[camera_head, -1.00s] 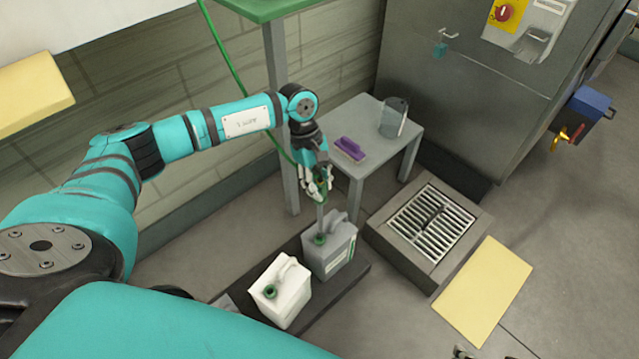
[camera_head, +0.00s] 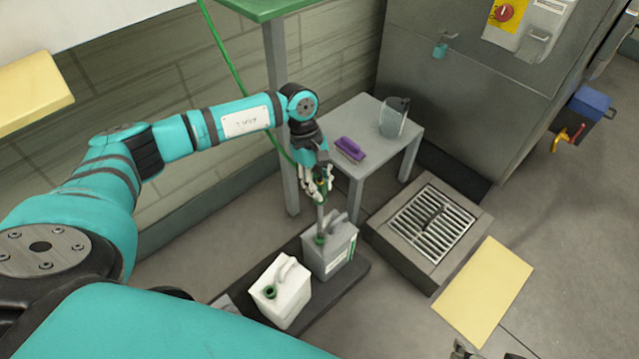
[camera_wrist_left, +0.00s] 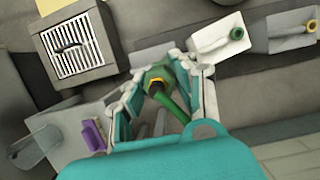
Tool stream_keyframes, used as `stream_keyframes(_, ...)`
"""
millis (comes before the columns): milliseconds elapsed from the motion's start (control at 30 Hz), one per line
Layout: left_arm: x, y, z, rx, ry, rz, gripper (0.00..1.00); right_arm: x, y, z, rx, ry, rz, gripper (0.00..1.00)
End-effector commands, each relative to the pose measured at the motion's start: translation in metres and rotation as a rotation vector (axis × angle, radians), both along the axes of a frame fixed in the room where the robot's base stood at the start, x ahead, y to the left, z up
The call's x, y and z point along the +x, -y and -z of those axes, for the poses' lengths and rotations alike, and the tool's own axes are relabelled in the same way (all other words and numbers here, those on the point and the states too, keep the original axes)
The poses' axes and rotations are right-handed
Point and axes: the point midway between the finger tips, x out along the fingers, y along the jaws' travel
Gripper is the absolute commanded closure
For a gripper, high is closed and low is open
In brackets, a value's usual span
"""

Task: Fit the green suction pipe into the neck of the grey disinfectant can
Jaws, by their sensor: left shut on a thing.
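My left gripper (camera_head: 318,190) is shut on the green suction pipe, above the grey disinfectant can (camera_head: 338,255). The pipe's green and yellow head (camera_wrist_left: 158,82) shows between the fingers in the left wrist view. Its thin grey tube (camera_head: 320,217) hangs nearly upright below the fingers. The tube's lower end meets the can's green neck (camera_head: 320,239); I cannot tell whether it is inside or just in front of it. A few dark parts at the bottom edge of the head view may be my right gripper (camera_head: 462,351), mostly cut off.
A white can (camera_head: 281,291) stands beside the grey can on a dark platform (camera_head: 350,280). A small grey table (camera_head: 375,122) behind holds a purple brush (camera_head: 350,149) and a clear jug (camera_head: 394,117). A floor drain (camera_head: 432,222) lies to the right. A green hose (camera_head: 228,62) runs up from the gripper.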

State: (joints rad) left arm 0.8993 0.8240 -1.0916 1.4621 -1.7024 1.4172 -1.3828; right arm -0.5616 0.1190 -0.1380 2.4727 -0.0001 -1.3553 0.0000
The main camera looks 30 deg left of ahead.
Motion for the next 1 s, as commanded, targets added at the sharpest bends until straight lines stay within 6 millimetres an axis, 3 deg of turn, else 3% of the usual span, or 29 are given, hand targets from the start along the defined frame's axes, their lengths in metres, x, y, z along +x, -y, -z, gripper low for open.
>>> stream_keyframes(1000, 0.0, 0.0, 0.0, 0.0, 0.0, -0.005, 1.0, 0.011, -0.004, -0.004, 0.013, 0.051, -0.003, 0.14)
